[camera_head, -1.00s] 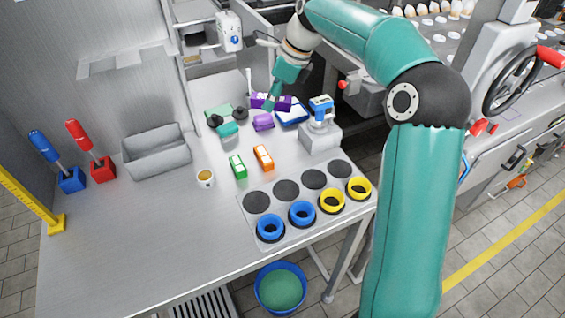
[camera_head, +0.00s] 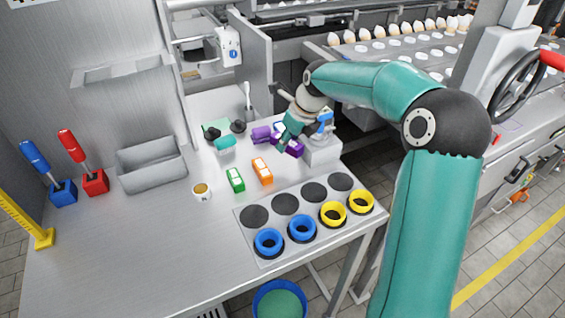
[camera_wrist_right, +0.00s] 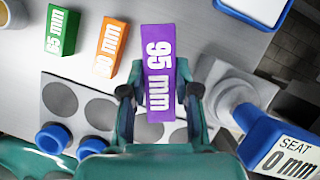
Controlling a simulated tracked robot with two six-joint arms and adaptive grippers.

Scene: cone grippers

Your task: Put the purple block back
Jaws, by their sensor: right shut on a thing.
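In the head view my right gripper (camera_head: 284,141) hides part of the purple block (camera_head: 294,149), which is just left of the grey and blue seat device (camera_head: 322,148). I cannot tell how far the block is above the table. The green block (camera_head: 235,180) and orange block (camera_head: 262,171) lie nearby. My left gripper is not in view.
A lighter purple piece (camera_head: 261,134) and a teal piece (camera_head: 224,144) lie behind the blocks. A plate (camera_head: 243,238) with dark round spots, blue rings and yellow rings is in front. A cup (camera_head: 201,191) stands left. The front left table is clear.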

